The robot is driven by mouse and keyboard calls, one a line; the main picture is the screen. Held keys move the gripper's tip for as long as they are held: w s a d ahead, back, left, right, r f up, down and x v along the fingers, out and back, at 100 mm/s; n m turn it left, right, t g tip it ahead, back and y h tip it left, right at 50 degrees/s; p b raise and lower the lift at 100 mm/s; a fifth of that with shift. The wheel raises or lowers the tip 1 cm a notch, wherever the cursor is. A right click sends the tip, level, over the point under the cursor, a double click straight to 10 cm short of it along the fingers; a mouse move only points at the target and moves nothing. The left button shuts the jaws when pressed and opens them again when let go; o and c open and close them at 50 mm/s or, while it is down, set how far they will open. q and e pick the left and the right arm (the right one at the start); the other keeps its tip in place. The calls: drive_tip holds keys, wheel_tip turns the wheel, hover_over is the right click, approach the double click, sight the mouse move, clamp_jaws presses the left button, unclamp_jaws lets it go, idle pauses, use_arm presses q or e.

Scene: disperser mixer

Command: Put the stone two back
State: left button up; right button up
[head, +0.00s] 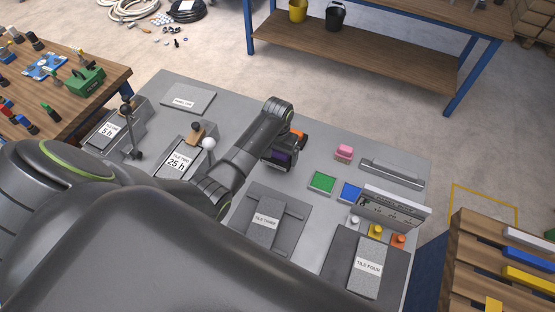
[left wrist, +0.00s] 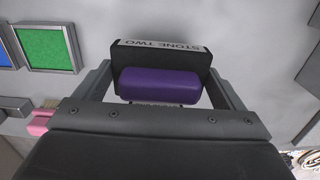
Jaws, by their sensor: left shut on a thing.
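Stone two (left wrist: 160,86) is a purple block with a dark, label-bearing part along one side; the label reads "STONE TWO" upside down in the left wrist view. My left gripper (left wrist: 160,95) is shut on it, with a finger at each end. In the head view the purple stone (head: 281,157) shows under my left gripper (head: 284,154), over the middle of the grey bench. I cannot tell whether it touches the bench top. My right gripper is not in view.
A labelled panel (head: 395,207) with buttons stands farther right. Tile three (head: 264,222) and tile four (head: 367,266) lie nearer. Levers (head: 127,108) stand left.

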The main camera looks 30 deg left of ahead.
sight(278, 160)
use_arm(q)
drive_tip(key=shift+w+f, duration=0.1)
drive_tip(key=shift+f, duration=0.2)
wheel_tip(278, 160, down, 3)
drive_tip(key=shift+r, duration=0.1)
drive_tip(key=shift+a+f, duration=0.1)
drive_tip(key=shift+f, duration=0.4)
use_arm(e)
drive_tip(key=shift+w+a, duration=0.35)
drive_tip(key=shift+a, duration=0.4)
use_arm(q)
drive_tip(key=shift+f, duration=0.15)
drive_tip(key=o, duration=0.7)
drive_tip(key=shift+o, duration=0.2)
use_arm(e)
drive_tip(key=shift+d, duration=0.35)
